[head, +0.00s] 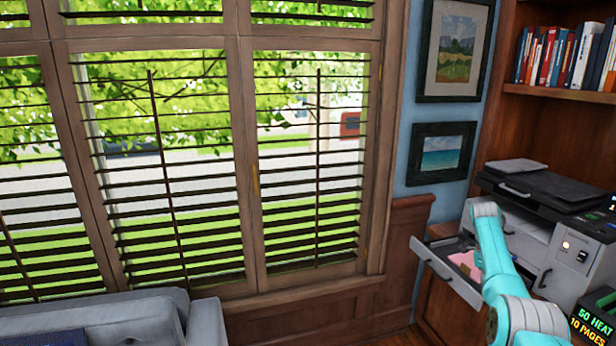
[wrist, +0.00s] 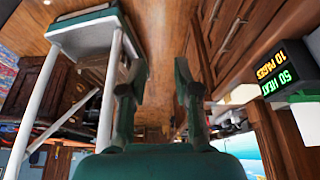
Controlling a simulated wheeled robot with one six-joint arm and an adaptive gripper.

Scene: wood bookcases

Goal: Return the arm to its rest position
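My gripper (wrist: 158,88) shows in the wrist view with its two dark fingers apart and nothing between them. Wooden floor lies beyond the fingers. In the head view my teal arm (head: 497,255) is bent at the lower right, in front of the printer. I cannot make out the gripper in the head view.
A printer (head: 560,262) stands on a wooden unit at right, its drawer (head: 447,274) pulled out beside my arm, with pink paper (head: 465,262) inside. A lit sign (head: 592,322) is at lower right; it also shows in the wrist view (wrist: 278,70). A grey sofa (head: 120,318) is lower left.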

